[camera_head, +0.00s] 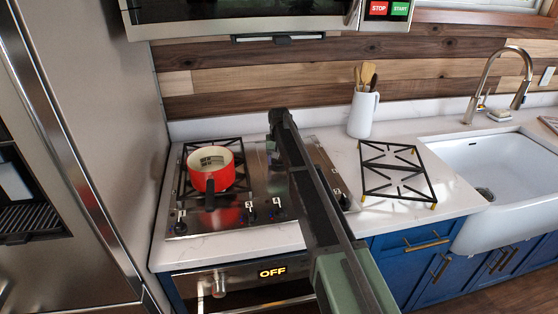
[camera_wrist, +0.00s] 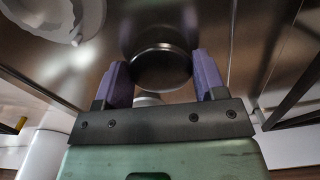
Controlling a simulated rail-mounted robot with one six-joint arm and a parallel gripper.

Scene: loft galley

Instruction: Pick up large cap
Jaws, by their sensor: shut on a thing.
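The large cap (camera_wrist: 161,72) is a dark, round disc with a shiny rim in the wrist view. It sits between the two purple fingers of my gripper (camera_wrist: 158,64), which is shut on it. The stovetop's steel surface fills the background behind the cap. In the head view my arm crosses in front of the right half of the stovetop (camera_head: 240,219). The cap cannot be made out there, and the gripper's fingers are hidden or too small to tell.
A red pot (camera_head: 214,173) stands on the left grate, its handle toward the front. A loose black grate (camera_head: 392,169) lies on the counter right of the stovetop. A white utensil jug (camera_head: 362,114) stands behind it. A white sink (camera_head: 500,185) is at the right.

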